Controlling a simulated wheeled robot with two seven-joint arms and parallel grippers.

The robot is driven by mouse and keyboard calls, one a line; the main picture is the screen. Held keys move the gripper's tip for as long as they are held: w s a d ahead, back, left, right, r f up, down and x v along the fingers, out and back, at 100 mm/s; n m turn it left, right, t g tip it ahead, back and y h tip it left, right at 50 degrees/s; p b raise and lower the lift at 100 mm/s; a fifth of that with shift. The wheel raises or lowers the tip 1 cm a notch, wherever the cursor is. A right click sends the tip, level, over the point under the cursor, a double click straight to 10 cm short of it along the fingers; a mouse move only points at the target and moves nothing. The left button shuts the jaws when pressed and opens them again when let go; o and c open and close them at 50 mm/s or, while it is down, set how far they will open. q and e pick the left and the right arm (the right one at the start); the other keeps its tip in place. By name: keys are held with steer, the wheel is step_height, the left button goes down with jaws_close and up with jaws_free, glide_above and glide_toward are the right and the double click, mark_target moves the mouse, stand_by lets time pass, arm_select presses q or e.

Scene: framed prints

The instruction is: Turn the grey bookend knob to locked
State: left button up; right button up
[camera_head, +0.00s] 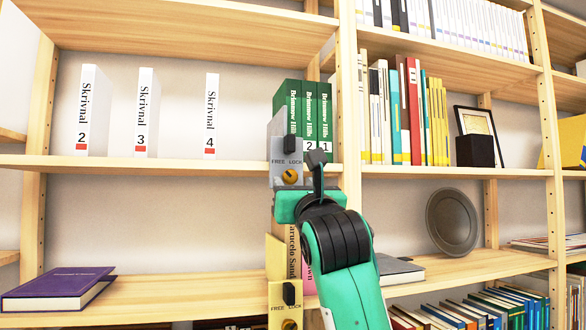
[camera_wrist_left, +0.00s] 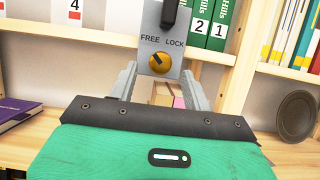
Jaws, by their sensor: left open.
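The grey bookend (camera_head: 280,150) stands on the middle shelf against the green books, with a black handle on its upper face. Its round orange knob (camera_head: 290,176) sits below the words FREE and LOCK. In the left wrist view the knob (camera_wrist_left: 159,64) shows a dark mark at its upper left, towards FREE. My left gripper (camera_wrist_left: 159,72) is open, its grey fingers on either side of the lower part of the bookend plate. Whether they touch it I cannot tell. In the head view its fingers are hard to make out. My right gripper is not in view.
Green books (camera_head: 318,110) stand right of the bookend, white Skrivnal volumes (camera_head: 145,110) to the left. A yellow bookend (camera_head: 275,293) with a similar knob is on the shelf below. A purple book (camera_head: 55,285) lies lower left, and a grey plate (camera_head: 452,222) stands lower right.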

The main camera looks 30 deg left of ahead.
mark_target(289, 177)
arm_select(q)
steer(key=shift+p+x, duration=0.35)
steer(key=shift+x, duration=0.8)
steer(key=c, duration=1)
steer(key=shift+o, duration=0.2)
